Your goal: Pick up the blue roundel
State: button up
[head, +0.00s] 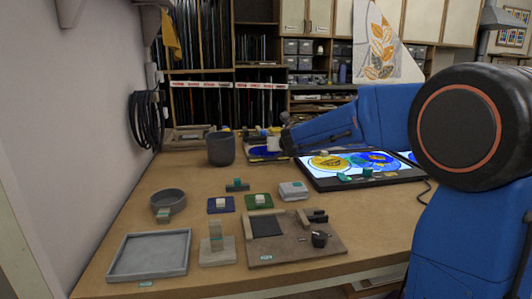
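A blue roundel (377,160) lies on the right part of a lit light panel (330,183), overlapped by or close to a yellow piece. A yellow round piece (329,163) lies to its left on the same panel. A second blue patch (262,152) shows on a smaller lit surface further left, partly hidden behind my arm's end. My blue arm reaches left across the back of the table, above the panel. My gripper (276,143) is small and dark at the arm's far end, left of the panel. Its fingers are too small to tell open from shut.
Wooden table (205,275) holds a grey tray (150,256), a round dish (168,201), a dark pot (221,148), small blue and green pads (258,201), a white block (293,190) and a brown board (290,243). Bare wood separates them. A wall stands at left.

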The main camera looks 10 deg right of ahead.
jog(key=shift+w+f, duration=0.1)
jog(key=shift+w, duration=0.1)
jog(key=shift+c, duration=0.6)
grip_shut()
jog(key=shift+r, duration=0.25)
jog(key=shift+r, duration=1.3)
jog(key=shift+r, duration=0.25)
